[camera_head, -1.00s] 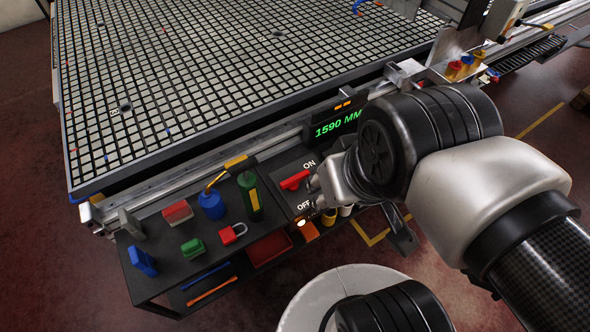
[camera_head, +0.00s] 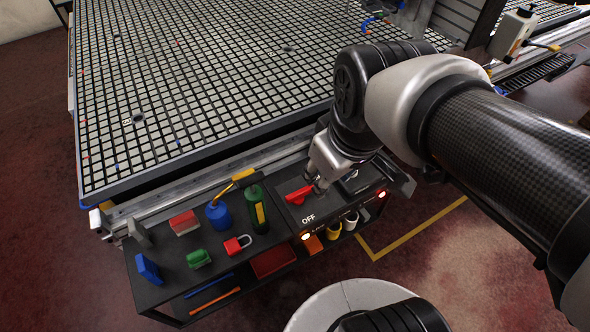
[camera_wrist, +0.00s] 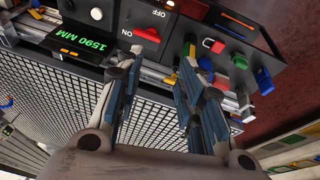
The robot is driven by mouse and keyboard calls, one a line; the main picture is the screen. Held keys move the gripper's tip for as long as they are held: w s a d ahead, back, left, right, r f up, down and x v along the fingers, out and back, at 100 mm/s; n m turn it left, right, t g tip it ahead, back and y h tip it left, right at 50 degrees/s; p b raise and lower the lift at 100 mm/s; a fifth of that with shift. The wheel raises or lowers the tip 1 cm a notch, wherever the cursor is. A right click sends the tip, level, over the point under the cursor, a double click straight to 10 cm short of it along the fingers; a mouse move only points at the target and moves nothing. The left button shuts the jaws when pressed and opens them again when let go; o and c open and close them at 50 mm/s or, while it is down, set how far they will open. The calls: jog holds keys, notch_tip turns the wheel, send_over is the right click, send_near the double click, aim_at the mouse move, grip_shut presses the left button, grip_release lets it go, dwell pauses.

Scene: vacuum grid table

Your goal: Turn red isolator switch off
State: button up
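The red isolator switch handle (camera_head: 298,195) sits on a dark panel at the right end of the tool shelf, just above the OFF label. It also shows in the wrist view (camera_wrist: 147,35), near the ON and OFF labels. My gripper (camera_head: 320,184) is at the right end of the handle in the head view, partly hiding the panel and covering the ON label. In the wrist view, my gripper (camera_wrist: 158,60) has its two fingers spread apart with nothing between them. The handle lies beyond the fingertips, nearer the left finger. Whether they touch cannot be told.
The grid table (camera_head: 200,90) lies behind the shelf. A red padlock (camera_head: 237,244), a blue bottle (camera_head: 217,216), a green bottle (camera_head: 253,206) and coloured blocks stand left of the panel. The green 1590 MM display (camera_wrist: 85,44) is beside the panel in the wrist view.

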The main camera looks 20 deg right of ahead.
jog(key=w+f+n+g+p, duration=0.1)
jog(key=w+f+n+p, duration=0.1)
jog(key=w+n, duration=0.55)
jog(key=n+g+p, duration=0.3)
jog(key=n+p, duration=0.1)
jog(key=n, duration=0.5)
send_over(300, 191)
notch_tip(300, 191, down, 17)
notch_tip(300, 191, down, 17)
jog(key=b, duration=0.4)
jog(key=shift+b, duration=0.3)
jog(key=shift+c, duration=0.2)
grip_shut()
